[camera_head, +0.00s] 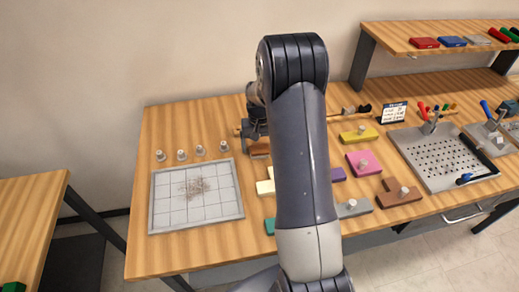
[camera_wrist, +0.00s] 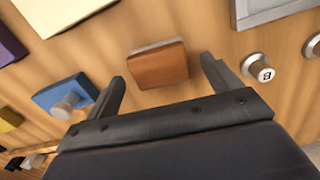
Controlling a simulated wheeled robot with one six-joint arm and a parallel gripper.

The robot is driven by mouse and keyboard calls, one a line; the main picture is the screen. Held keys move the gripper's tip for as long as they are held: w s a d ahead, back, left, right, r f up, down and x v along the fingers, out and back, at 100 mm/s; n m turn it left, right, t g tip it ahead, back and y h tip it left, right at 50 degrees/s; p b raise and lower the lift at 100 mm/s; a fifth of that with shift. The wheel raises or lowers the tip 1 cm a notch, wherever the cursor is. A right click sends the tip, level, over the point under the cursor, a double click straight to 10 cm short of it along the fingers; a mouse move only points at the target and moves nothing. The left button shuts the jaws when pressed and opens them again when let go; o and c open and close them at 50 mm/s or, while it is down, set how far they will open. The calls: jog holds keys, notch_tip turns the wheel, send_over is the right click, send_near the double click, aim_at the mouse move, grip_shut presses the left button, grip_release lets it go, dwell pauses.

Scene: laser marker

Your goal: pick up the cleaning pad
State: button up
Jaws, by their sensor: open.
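A small brown block with a pale layer along one side, which looks like the cleaning pad (camera_wrist: 158,67), lies on the wooden table. It also shows in the head view (camera_head: 258,149), just below my gripper (camera_head: 254,130). In the wrist view my gripper (camera_wrist: 163,72) is open, with one finger to each side of the pad in the picture. Nothing is held. I cannot tell how far the fingertips are above the table. In the head view my arm hides part of the table right of the pad.
A grey gridded tray (camera_head: 163,214) with brown specks lies left of the pad, several round knobs (camera_head: 182,155) behind it. A blue block with a knob (camera_wrist: 62,92) and a cream block (camera_wrist: 50,14) are near the pad. Yellow (camera_head: 352,137) and pink (camera_head: 370,168) blocks stand right.

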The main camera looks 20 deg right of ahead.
aim_at(259, 147)
jog(key=shift+w+f, duration=0.15)
jog(key=shift+f, duration=0.35)
jog(key=c, duration=1.1)
notch_tip(259, 147, up, 10)
jog(key=shift+r+b, duration=0.1)
jog(key=shift+b, duration=0.7)
jog(key=o, duration=0.5)
jog(key=c, duration=0.4)
jog(key=shift+a, duration=0.1)
